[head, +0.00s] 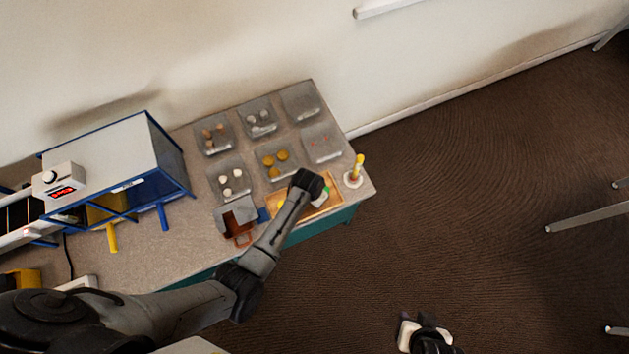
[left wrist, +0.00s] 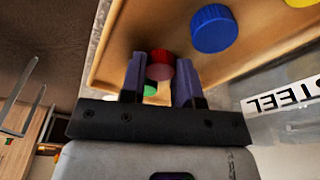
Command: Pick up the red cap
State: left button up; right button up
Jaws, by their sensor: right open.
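The red cap (left wrist: 160,62) sits between the two fingertips of my left gripper (left wrist: 160,80) in the left wrist view. It fills the gap and appears touched by both fingers, so the gripper looks shut on it. Cap and fingertips are over the wooden tray (left wrist: 125,32); whether the cap is clear of the tray floor cannot be told. In the head view my left gripper (head: 312,190) is over the wooden tray (head: 277,204), and the red cap is hidden there. My right gripper (head: 425,336) is open and empty, low over the floor at the bottom.
A blue cap (left wrist: 212,28) lies beside the red cap, and a green cap (left wrist: 151,90) shows behind the fingers. A bin labelled STEEL (left wrist: 250,125) adjoins the tray. Several grey sorting trays (head: 322,144) stand behind.

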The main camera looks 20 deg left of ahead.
pick_arm(q)
jog(key=c, duration=0.4)
